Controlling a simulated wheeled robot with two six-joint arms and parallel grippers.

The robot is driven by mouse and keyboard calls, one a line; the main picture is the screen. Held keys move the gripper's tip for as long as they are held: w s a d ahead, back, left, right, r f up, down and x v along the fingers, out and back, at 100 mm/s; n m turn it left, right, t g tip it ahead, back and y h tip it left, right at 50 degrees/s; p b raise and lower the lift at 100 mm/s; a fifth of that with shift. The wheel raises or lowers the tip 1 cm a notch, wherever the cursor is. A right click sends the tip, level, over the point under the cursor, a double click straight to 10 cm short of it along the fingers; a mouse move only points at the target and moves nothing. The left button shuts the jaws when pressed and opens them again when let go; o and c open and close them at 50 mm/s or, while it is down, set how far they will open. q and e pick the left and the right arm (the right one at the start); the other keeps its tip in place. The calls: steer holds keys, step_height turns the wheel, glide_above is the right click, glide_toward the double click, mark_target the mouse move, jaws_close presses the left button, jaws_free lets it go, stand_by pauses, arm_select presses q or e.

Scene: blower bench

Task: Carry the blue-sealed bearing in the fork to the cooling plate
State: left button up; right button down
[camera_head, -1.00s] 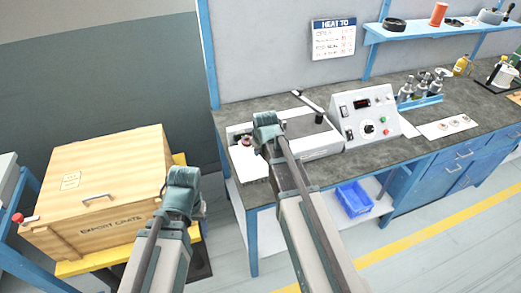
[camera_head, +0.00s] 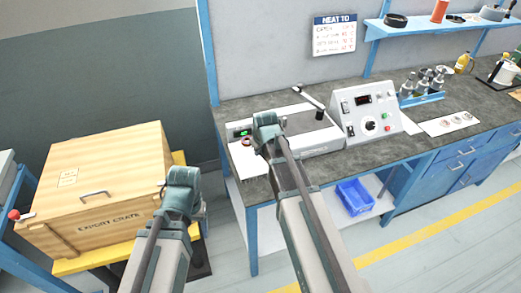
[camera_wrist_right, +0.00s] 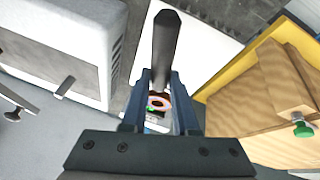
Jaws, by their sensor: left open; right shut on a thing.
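My right gripper (camera_head: 266,120) is over the left end of the bench and is shut on a dark rod-like handle (camera_wrist_right: 166,48), which shows between its fingers in the right wrist view. A small ring with an orange rim (camera_wrist_right: 159,102) shows beyond the fingers; a reddish part shows beside the gripper in the head view (camera_head: 247,142). I cannot make out a blue seal or the fork's prongs. A small unit with a lit green display (camera_head: 242,131) is close by; I cannot tell whether it is the cooling plate. My left gripper (camera_head: 184,180) is open, in front of the crate.
A white sheet or plate (camera_head: 250,165) lies at the bench's left end. A control box (camera_head: 367,112) with a dial stands right of the gripper. A wooden export crate (camera_head: 95,190) is at left. A blue bin (camera_head: 355,197) sits below the bench.

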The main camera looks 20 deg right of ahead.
steer(key=shift+f+b, duration=1.55)
steer(key=shift+f, duration=0.1)
steer(key=shift+f, duration=0.2)
steer(key=c, duration=0.6)
jaws_free()
steer(key=p+v, duration=1.2)
steer(key=v, duration=0.2)
steer(key=shift+f, duration=0.1)
